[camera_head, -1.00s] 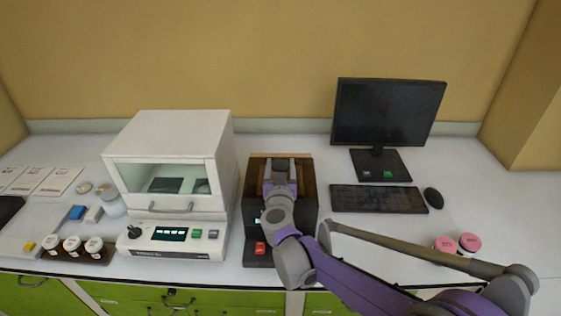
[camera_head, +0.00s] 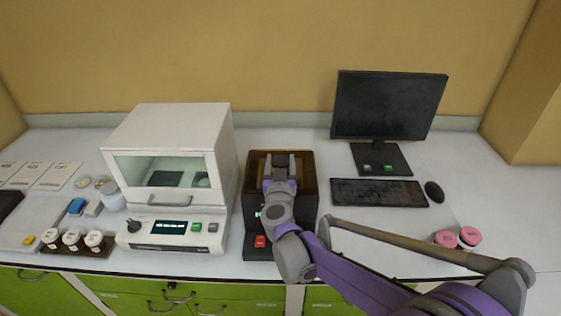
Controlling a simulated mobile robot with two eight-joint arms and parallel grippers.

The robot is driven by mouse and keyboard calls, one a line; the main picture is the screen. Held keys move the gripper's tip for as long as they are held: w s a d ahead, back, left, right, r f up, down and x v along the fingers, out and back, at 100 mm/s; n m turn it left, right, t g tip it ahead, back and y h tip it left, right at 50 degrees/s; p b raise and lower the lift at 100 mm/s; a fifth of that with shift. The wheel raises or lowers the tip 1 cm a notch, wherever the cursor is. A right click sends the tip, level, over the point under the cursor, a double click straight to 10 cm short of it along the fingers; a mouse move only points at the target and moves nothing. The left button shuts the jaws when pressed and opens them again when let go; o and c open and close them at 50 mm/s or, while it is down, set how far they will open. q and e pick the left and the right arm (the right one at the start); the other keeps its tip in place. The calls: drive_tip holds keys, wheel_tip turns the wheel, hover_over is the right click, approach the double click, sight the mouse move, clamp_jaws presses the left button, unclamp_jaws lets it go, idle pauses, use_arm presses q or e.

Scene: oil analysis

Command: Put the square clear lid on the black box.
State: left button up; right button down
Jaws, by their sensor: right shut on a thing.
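The black box (camera_head: 264,243) stands on the bench in the middle, with a red switch on its low front. A square, see-through, brownish lid (camera_head: 306,160) is at the top of the box. My right gripper (camera_head: 281,158) is over the middle of the lid, pointing away from me, and shut on it. My right wrist and forearm hide much of the lid and the box front. I cannot tell whether the lid rests fully on the rim. My left gripper is not in view.
A white instrument (camera_head: 170,139) stands close on the box's left. A keyboard (camera_head: 378,193), mouse (camera_head: 434,191) and monitor (camera_head: 388,107) are at the right. White-lidded jars (camera_head: 71,238) are at the far left.

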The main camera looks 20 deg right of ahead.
drive_tip(key=shift+f, duration=0.1)
unclamp_jaws()
drive_tip(key=b+v, duration=0.1)
drive_tip(key=v, duration=1)
drive_tip(key=shift+b, duration=0.35)
